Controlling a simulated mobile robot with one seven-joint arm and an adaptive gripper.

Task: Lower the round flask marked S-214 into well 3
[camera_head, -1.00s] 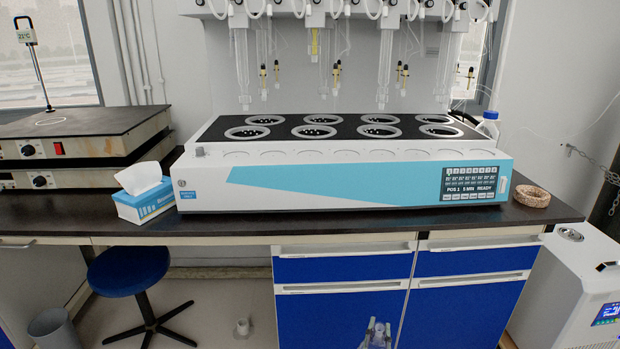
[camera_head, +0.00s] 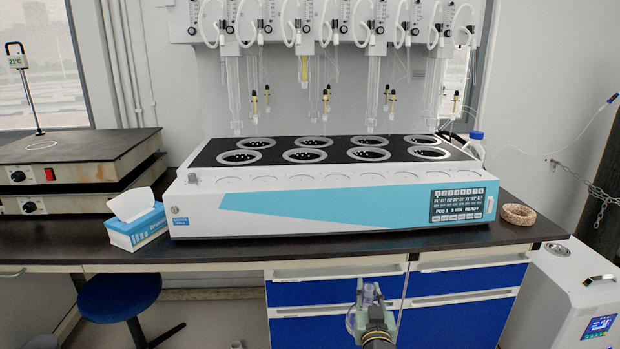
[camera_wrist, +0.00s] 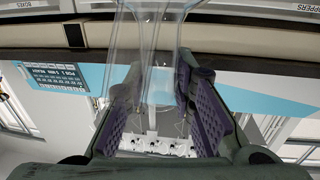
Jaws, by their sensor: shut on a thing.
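My gripper (camera_head: 369,302) is low in the head view, in front of the blue drawers and below the bench top. It is shut on a clear glass flask (camera_wrist: 150,58); in the wrist view its tube-like neck stands between the purple pads. In the head view the flask (camera_head: 352,320) is small and partly hidden by the fingers. No S-214 mark can be read. The white and blue heating unit (camera_head: 200,221) stands on the bench, its black top holding two rows of ringed wells (camera_head: 241,157). I cannot read the well numbers.
Glass tubes and condensers (camera_head: 373,90) hang over the back of the unit. A tissue box (camera_head: 136,231) stands left of it, and a cork ring (camera_head: 518,214) and blue-capped bottle (camera_head: 475,146) to the right. The bench's front edge (camera_head: 320,259) lies beyond my gripper.

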